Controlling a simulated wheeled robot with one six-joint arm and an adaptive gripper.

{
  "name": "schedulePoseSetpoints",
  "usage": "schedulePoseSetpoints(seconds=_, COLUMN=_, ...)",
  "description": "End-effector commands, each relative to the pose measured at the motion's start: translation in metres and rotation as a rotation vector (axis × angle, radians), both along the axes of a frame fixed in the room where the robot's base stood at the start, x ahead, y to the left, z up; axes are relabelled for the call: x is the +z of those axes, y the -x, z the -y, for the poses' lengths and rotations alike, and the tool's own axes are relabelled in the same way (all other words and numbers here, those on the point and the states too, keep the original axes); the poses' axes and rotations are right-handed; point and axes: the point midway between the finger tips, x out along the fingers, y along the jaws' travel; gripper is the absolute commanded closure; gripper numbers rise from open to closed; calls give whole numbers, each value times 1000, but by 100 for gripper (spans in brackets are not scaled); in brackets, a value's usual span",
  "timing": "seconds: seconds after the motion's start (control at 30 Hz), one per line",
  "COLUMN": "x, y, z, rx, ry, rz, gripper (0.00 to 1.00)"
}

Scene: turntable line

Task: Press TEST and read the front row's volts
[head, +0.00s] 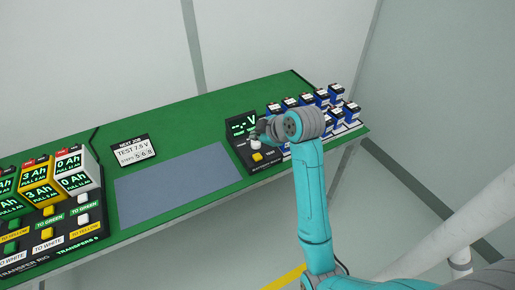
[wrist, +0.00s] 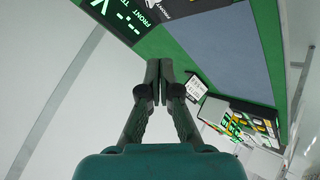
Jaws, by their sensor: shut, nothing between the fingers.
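The dark tester (head: 264,166) stands on the green bench, left of the batteries. Its green-lit display (head: 242,124) shows dashes and a V, with no number. A pale button (head: 255,143) and a yellow button (head: 257,157) show on its front; I cannot read which is TEST. My gripper (head: 262,130) is over the tester, partly hiding it; contact cannot be told. In the wrist view my gripper (wrist: 159,65) is shut and empty, with part of the tester (wrist: 125,18) at the top left. Blue batteries (head: 306,100) stand in rows at right, the front row partly hidden by my arm.
A blue-grey mat (head: 180,185) lies bare left of the tester. A card (head: 133,151) behind it reads TEST 7.5 V. The transfer rig (head: 50,250), with several buttons and lit yellow, green and white Ah blocks, fills the bench's left end.

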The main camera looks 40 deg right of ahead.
Motion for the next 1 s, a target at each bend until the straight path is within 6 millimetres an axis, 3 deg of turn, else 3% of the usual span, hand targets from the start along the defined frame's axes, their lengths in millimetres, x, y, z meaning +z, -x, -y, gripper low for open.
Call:
schedulePoseSetpoints(seconds=0.2, x=12, y=-1, z=8, rx=19, ry=18, rz=-15, gripper=100)
schedulePoseSetpoints(seconds=0.57, x=11, y=-1, z=7, rx=19, ry=18, rz=-15, gripper=100)
schedulePoseSetpoints(seconds=0.77, x=-2, y=-1, z=7, rx=19, ry=16, rz=-17, gripper=100)
schedulePoseSetpoints(seconds=1.0, x=-32, y=0, z=7, rx=19, ry=15, rz=-17, gripper=100)
